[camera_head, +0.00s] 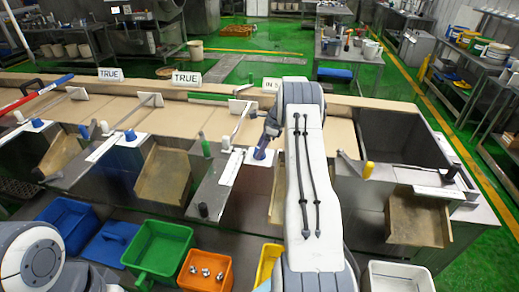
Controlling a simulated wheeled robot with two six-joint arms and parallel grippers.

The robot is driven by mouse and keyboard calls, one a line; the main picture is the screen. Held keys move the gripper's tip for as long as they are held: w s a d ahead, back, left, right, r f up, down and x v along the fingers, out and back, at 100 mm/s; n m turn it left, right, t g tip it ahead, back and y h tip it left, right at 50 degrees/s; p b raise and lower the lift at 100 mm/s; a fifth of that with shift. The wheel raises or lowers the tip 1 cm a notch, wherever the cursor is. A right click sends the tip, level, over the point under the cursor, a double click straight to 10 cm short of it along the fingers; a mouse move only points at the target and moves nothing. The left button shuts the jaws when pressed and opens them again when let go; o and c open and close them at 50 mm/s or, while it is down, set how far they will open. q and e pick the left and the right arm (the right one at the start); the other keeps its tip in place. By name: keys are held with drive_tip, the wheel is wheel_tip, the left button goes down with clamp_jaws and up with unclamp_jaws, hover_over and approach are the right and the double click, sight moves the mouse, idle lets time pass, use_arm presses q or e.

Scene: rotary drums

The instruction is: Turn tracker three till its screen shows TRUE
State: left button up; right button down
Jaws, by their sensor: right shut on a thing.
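A row of grey stations runs across the middle, with white screens along the back ledge. Two screens read TRUE, one at the left (110,73) and one right of it (186,78). The third screen (269,84) is partly covered by my right arm; only letters like "IN S" show. My right gripper (264,143) is low at the station below that screen, shut on a purple knob (260,154). The fingers are small and partly hidden by my own wrist. My left gripper is out of view; only part of that arm shows at bottom left.
Blue knobs (130,136) stand on the stations to the left, a green handle (206,146) just left of my gripper, and a yellow knob (368,170) to the right. A green bin (157,250), an orange bin (205,272) and blue bins (66,219) stand in front.

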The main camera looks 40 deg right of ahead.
drive_tip(key=shift+n, duration=0.3)
drive_tip(key=shift+c, duration=1.4)
unclamp_jaws()
drive_tip(key=b+v, duration=0.2)
drive_tip(key=v, duration=0.8)
drive_tip(key=shift+r+b, duration=0.3)
drive_tip(key=shift+b, duration=0.05)
drive_tip(key=shift+w, duration=0.1)
